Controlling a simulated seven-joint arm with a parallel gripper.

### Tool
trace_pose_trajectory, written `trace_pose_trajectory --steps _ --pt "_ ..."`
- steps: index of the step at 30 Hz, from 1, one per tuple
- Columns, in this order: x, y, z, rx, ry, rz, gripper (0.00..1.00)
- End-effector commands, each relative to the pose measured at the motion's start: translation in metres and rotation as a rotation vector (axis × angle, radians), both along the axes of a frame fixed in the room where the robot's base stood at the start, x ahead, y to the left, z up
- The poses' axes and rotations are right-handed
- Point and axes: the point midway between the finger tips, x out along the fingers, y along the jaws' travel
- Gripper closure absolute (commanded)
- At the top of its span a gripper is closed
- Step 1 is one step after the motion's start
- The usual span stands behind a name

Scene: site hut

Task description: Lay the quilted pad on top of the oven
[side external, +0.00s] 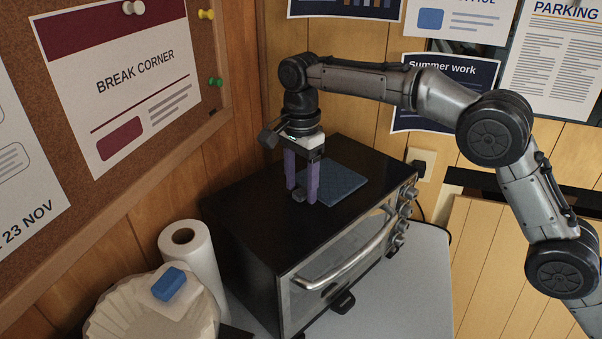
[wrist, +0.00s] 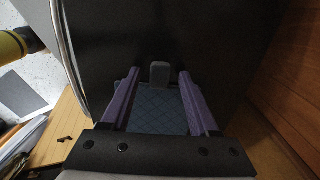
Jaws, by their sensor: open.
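The quilted pad (side external: 340,186), dark blue with a stitched diamond pattern, lies flat on the black top of the oven (side external: 252,220). In the wrist view the pad (wrist: 160,110) shows between my fingers, with a small grey tab (wrist: 160,73) at its far end. My gripper (side external: 301,196) points down over the oven top at the pad's left edge, with its two purple fingers apart. The fingers (wrist: 160,82) hold nothing that I can see. Whether the fingertips touch the oven top is hard to tell.
A paper towel roll (side external: 192,262) and a stack of coffee filters (side external: 120,315) with a blue block (side external: 169,284) on it stand left of the oven. Wooden walls close in behind and left. The grey counter (side external: 420,290) is clear at the front right.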

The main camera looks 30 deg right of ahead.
Motion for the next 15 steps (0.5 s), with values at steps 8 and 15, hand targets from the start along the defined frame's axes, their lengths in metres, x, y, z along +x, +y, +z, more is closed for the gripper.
trace_pose_trajectory --steps 8,15 --pt "0.001 0.001 0.037 0.001 -0.003 0.000 0.39" --pt "0.001 0.001 0.062 0.001 -0.002 0.000 0.39"
